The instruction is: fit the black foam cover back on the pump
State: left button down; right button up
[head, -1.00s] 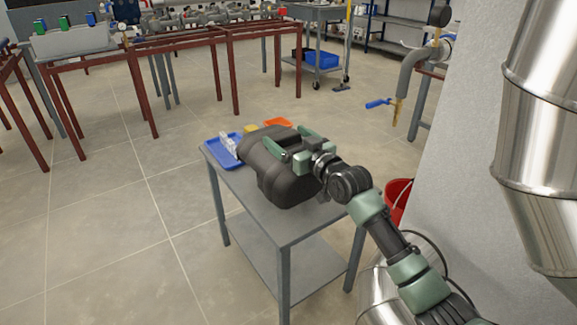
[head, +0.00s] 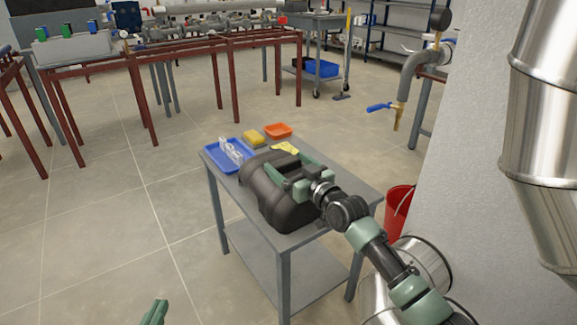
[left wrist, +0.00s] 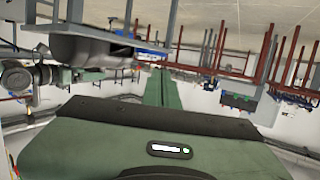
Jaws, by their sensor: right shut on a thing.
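The black foam cover (head: 266,198) is a bulky, rounded dark shell at the small grey table (head: 308,238), close over or on its top; I cannot tell whether it touches. My right gripper (head: 292,183) is shut on the cover's upper side. The cover also shows in the left wrist view (left wrist: 90,47), with my right arm beside it. My left gripper (head: 155,312) just enters the head view at the bottom edge, well away from the cover. Its green fingers (left wrist: 163,90) look closed together and empty in the left wrist view. I cannot make out the pump.
A blue tray (head: 213,154) with clear items, a yellow sponge-like block (head: 254,137), an orange tray (head: 278,130) and a yellow item (head: 286,148) lie on the table's far part. A red bucket (head: 398,208) and a wall (head: 455,150) stand right. Floor at left is clear.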

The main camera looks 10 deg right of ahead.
pick_arm(q)
jog(key=shift+r, duration=0.1)
pick_arm(e)
jog(key=o, duration=1.8)
pick_arm(q)
jog(key=shift+r, duration=0.1)
pick_arm(e)
jog(key=p+v, duration=0.1)
jog(key=v, duration=0.3)
jog(key=shift+d, duration=0.1)
jog(key=p+v, duration=0.2)
jog(key=v, duration=0.5)
jog(key=shift+r, duration=0.1)
pick_arm(q)
jog(key=s+a+f+g+y, duration=0.2)
jog(key=s+a+f+g, duration=0.2)
jog(key=s+f+g, duration=0.4)
jog(key=shift+s+f, duration=1.05)
jog(key=shift+f, duration=0.45)
pick_arm(e)
jog(key=shift+s, duration=0.5)
